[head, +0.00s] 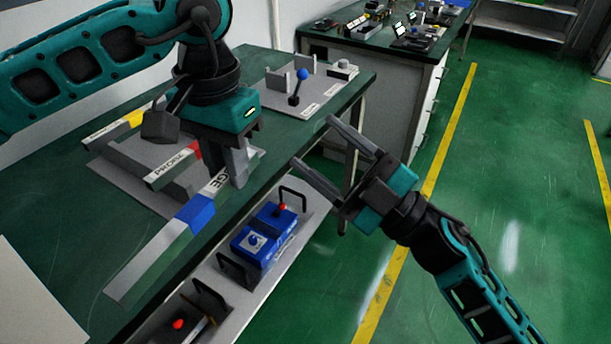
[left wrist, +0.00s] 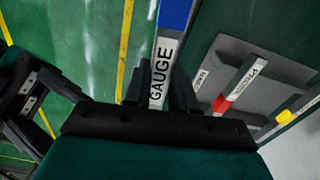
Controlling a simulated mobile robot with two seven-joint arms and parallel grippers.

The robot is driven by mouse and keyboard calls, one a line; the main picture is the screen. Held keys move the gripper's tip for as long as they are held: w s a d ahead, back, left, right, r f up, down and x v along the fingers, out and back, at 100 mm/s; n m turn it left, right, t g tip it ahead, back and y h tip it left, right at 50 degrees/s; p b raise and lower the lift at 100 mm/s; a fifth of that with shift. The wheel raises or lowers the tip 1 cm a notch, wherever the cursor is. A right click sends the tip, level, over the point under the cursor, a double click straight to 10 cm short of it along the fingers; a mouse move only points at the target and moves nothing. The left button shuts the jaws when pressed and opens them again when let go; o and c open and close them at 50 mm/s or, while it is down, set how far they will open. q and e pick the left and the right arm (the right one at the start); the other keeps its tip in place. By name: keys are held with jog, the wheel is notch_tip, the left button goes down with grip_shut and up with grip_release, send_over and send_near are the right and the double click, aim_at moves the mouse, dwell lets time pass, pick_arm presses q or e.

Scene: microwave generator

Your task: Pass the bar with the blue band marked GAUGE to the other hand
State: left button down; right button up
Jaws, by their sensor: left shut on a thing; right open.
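The bar with the blue band (head: 196,213) is a long pale bar. My left gripper (head: 238,172) points down and is shut on it at its label end, hiding part of the label in the head view. The left wrist view shows the full GAUGE label (left wrist: 160,75) between the fingers. The bar appears to be held clear of the grey rack (head: 140,192). My right gripper (head: 312,144) is open and empty, to the right of the left gripper and apart from the bar. It also shows at the left of the left wrist view (left wrist: 28,108).
A red-banded bar (head: 168,169) and a yellow-banded bar (head: 112,128) lie on the rack. A blue-knobbed lever fixture (head: 296,92) stands farther back on the green bench. Blue boxes (head: 262,238) sit on a lower shelf. Open floor lies to the right.

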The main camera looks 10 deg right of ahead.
aim_at(205, 213)
jog(key=s+a+r+n+g, duration=0.3)
jog(key=s+a+n+g, duration=0.25)
jog(key=n+g, duration=0.8)
jog(key=a+f+h, duration=0.1)
jog(key=a+f, duration=0.1)
jog(key=a, duration=0.1)
jog(key=w+a+f+n+h, duration=0.1)
jog(key=a+f+h, duration=0.1)
jog(key=a, duration=0.1)
jog(key=a+f+n+h, duration=0.1)
jog(key=a+f, duration=0.1)
jog(key=a, duration=0.1)
jog(key=shift+w+a+f, duration=0.15)
jog(key=shift+a, duration=0.1)
jog(key=shift+c, duration=0.2)
jog(key=c, duration=1)
pick_arm(q)
jog(key=c, duration=0.8)
grip_release()
jog(key=shift+c, duration=0.2)
pick_arm(e)
grip_shut()
